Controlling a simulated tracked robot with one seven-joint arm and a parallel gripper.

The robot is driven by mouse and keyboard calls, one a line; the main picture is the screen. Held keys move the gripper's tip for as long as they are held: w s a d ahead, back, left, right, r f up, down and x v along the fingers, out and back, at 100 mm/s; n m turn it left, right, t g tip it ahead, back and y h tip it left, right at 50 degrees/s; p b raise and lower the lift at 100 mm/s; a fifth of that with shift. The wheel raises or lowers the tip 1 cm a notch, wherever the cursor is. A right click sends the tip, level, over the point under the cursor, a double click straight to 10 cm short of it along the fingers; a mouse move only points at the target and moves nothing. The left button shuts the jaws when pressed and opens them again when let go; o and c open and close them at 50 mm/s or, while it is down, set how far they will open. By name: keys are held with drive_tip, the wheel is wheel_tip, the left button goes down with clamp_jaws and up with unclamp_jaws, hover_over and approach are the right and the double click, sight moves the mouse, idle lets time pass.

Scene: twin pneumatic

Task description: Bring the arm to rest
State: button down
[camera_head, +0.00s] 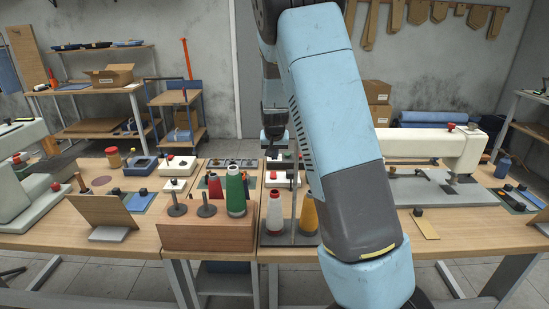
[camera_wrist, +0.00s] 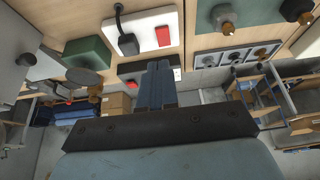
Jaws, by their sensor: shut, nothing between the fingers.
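My arm (camera_head: 335,120) crosses the middle of the head view, its blue and dark grey links bent over the table.
A wooden thread stand (camera_head: 206,236) with a green cone (camera_head: 236,192) stands at the front. White (camera_head: 275,213) and yellow (camera_head: 309,213) cones stand close left of my arm. A white sewing machine (camera_head: 430,145) is at right. The wrist view appears upside down.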

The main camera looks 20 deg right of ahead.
drive_tip(key=shift+s+r, duration=0.25)
drive_tip(key=shift+a, duration=0.1)
drive_tip(key=shift+r, duration=0.1)
drive_tip(key=s+d+r+m+t+y, duration=0.1)
drive_tip(key=s+d+r, duration=0.2)
drive_tip(key=s+r, duration=0.55)
drive_tip(key=s+d+r+m, duration=0.1)
drive_tip(key=s+d+r, duration=0.35)
drive_tip(key=r, duration=0.75)
drive_tip(key=s+a+n, duration=0.2)
drive_tip(key=s+a, duration=0.2)
drive_tip(key=s, duration=0.5)
drive_tip(key=s+a+n, duration=0.1)
drive_tip(key=s+a, duration=0.3)
drive_tip(key=s, duration=0.6)
drive_tip(key=s+a+n, duration=0.2)
drive_tip(key=s+a, duration=0.2)
drive_tip(key=s, duration=0.6)
drive_tip(key=shift+n+y, duration=0.3)
